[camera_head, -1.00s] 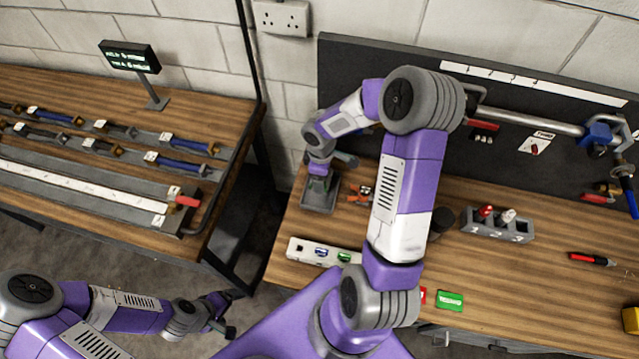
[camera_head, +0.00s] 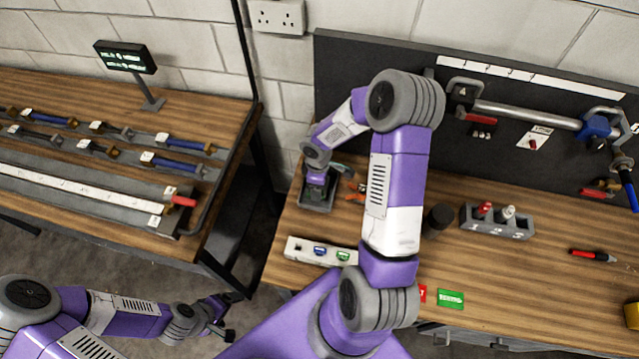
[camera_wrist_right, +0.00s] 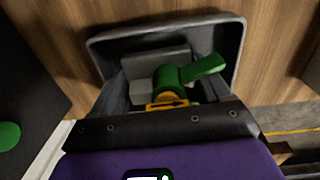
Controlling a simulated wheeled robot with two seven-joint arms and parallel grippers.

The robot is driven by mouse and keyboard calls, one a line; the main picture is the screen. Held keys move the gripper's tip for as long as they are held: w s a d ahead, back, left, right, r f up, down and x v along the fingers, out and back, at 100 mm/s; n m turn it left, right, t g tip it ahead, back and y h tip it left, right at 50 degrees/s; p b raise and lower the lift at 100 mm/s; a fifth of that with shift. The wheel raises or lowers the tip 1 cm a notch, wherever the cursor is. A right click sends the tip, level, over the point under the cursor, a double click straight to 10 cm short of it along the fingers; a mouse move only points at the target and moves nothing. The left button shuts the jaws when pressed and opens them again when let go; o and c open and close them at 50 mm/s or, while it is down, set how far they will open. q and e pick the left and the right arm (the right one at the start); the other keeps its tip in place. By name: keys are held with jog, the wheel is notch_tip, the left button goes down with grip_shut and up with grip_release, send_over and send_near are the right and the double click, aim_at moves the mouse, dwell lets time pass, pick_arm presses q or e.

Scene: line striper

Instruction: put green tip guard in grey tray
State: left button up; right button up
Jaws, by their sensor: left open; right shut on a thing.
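The grey tray (camera_head: 329,203) lies on the right bench, towards its back left corner. My right gripper (camera_head: 316,188) is down over the tray, mostly hidden by its own wrist. In the right wrist view, the green tip guard (camera_wrist_right: 180,76), with a side arm and a yellow-orange part at its near end, is over the tray (camera_wrist_right: 237,38), within its rim. My right gripper (camera_wrist_right: 168,100) is shut on it. I cannot tell whether the guard touches the tray floor. My left gripper (camera_head: 221,318) is open and empty, low over the floor between the benches.
Orange clips (camera_head: 356,192) lie right of the tray. A white holder (camera_head: 308,251) with blue and green pieces stands in front. A dark cylinder (camera_head: 438,219) and grey rack (camera_head: 497,225) stand farther right. The black backboard (camera_head: 420,85) rises behind. A green label (camera_head: 450,299) lies near the front edge.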

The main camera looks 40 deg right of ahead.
jog(key=shift+s+a+f, duration=0.1)
jog(key=shift+s+f, duration=0.35)
jog(key=shift+f, duration=0.2)
jog(key=o, duration=1.2)
jog(key=shift+o, duration=1.3)
jog(key=shift+f, duration=0.15)
jog(key=shift+w+r+p, duration=0.1)
jog(key=shift+r+p, duration=0.2)
jog(key=shift+r, duration=0.2)
jog(key=r, duration=0.4)
jog(key=r+p, duration=0.1)
jog(key=r, duration=0.3)
jog(key=w+r, duration=0.1)
jog(key=r, duration=0.3)
jog(key=shift+r+p, duration=0.1)
jog(key=shift+p, duration=0.3)
jog(key=shift+s+r, duration=0.1)
jog(key=shift+r, duration=0.1)
